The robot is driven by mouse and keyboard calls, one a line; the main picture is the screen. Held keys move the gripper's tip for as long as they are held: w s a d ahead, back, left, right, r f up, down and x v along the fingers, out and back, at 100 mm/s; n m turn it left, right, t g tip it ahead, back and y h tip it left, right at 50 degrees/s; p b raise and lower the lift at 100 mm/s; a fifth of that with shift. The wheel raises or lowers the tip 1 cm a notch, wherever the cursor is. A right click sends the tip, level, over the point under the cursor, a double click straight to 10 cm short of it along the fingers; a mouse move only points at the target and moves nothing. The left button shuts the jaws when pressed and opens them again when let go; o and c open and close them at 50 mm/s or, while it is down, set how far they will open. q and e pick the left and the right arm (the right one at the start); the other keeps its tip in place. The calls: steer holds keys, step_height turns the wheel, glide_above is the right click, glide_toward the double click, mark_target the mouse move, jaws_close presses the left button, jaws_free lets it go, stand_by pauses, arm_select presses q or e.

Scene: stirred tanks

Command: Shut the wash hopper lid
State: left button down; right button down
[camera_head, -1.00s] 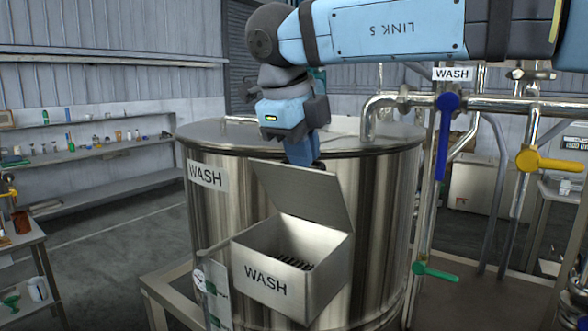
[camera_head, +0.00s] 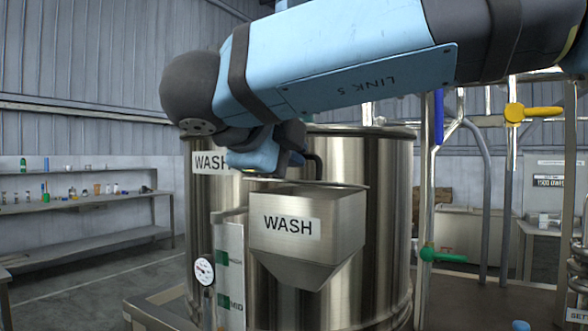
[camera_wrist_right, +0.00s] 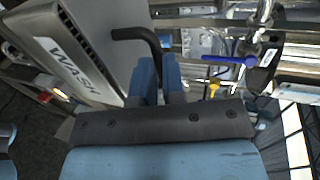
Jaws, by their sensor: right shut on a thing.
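The wash hopper (camera_head: 345,225) is a steel box with a tapered bottom and a WASH label, mounted in front of the steel wash tank. Its lid (camera_head: 340,186) shows almost edge-on, lying low along the hopper top; I cannot tell if a small gap is left. A dark bent handle (camera_head: 319,163) stands up from the lid. My right gripper (camera_head: 296,160) is at this handle, partly hidden by my arm. In the right wrist view the fingers (camera_wrist_right: 160,85) are shut on the black handle (camera_wrist_right: 140,33), beside the grey lid (camera_wrist_right: 110,35). My left gripper is not in view.
The wash tank (camera_head: 385,200) stands right behind the hopper. A gauge (camera_head: 204,271) and a level strip (camera_head: 230,285) are at the hopper's left. Pipes with a green valve handle (camera_head: 440,256) and a yellow one (camera_head: 535,112) are at the right. Shelves (camera_head: 90,205) stand far left.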

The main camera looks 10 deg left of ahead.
steer(key=shift+s+a+f+b, duration=0.1)
steer(key=shift+s+f+b, duration=0.15)
steer(key=shift+f+b, duration=0.5)
steer(key=shift+f, duration=0.15)
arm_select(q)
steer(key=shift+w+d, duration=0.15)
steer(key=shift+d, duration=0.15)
arm_select(e)
steer(key=shift+a+f, duration=0.1)
steer(key=shift+f, duration=0.1)
steer(key=c, duration=1.2)
jaws_free()
steer(key=shift+s, duration=0.1)
steer(key=shift+r, duration=0.15)
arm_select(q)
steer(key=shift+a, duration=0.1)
